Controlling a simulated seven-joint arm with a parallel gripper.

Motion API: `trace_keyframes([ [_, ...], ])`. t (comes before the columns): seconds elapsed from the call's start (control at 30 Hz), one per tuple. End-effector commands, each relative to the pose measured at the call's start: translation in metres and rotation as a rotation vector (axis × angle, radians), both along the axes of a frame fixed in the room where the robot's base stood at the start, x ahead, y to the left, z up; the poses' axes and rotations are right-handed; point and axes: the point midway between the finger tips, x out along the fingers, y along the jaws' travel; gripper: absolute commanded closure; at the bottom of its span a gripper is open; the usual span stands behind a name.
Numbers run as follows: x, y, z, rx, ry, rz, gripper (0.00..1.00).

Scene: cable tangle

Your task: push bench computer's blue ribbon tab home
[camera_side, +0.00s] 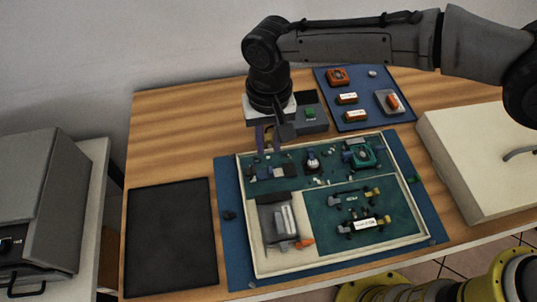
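My gripper (268,141) points down at the back left corner of a cream-rimmed tray (243,200). Its fingers are small and dark here, and I cannot tell whether they are open or shut or touch anything. The tray holds green boards (320,212) with several small parts, which look like the bench computer. A small grey and blue part (284,171) sits on the upper board, just below and right of my gripper. I cannot make out the blue ribbon tab for certain; it may be too small or hidden behind the fingers.
The tray lies on a blue mat (229,236). A dark box with a green button (310,113) stands close behind my gripper. A blue pad with several parts (356,100) lies at the back right. A black mat (171,238) lies empty at left. A cream case (480,155) stands right.

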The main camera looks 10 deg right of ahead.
Motion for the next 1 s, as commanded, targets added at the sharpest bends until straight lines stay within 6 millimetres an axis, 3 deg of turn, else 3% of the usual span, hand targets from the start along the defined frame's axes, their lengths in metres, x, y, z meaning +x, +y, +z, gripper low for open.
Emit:
trace_keyframes([
  [0.1,0.000,0.001,0.023,0.003,-0.002,0.000,0.75],
  [0.3,0.000,0.001,0.045,0.003,-0.002,0.000,0.75],
  [1.0,0.002,-0.002,0.050,0.000,0.000,-0.005,0.75],
])
